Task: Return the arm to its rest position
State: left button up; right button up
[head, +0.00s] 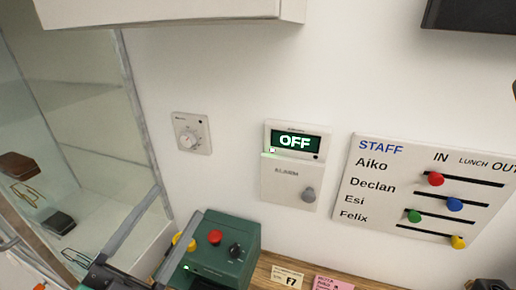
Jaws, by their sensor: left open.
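My left gripper (179,202) reaches in from the bottom left. Its two long grey fingers are spread apart and nothing shows between their tips. The fingers point up, in front of the glass cabinet's edge and the left side of a dark green box (222,262). The box has a red button, a yellow button partly behind a finger, a black knob and a small green light. My right gripper is not in view.
A wall panel (278,187) has a display reading OFF and a grey knob. A dial (190,133) is left of it. A STAFF board (375,200) with coloured sliders hangs right. A glass cabinet (85,130) stands left. Labels (288,277) lie along the wooden counter.

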pick_arm(q)
jog(key=s+a+r+n+t+y, duration=0.25)
jog(key=r+n, duration=0.35)
jog(key=r, duration=0.3)
jog(key=s+a+r+n+t+y, duration=0.1)
jog(key=s+r+n+t+y, duration=0.4)
jog(key=r, duration=0.5)
notch_tip(320, 180, up, 37)
jog(key=w+n+g+h+p, duration=0.1)
jog(key=h+p, duration=0.1)
jog(key=p, duration=3.6)
notch_tip(320, 180, down, 44)
jog(key=b, duration=4.4)
jog(key=shift+b, duration=0.3)
jog(key=shift+f+y, duration=0.1)
jog(key=shift+y, duration=0.15)
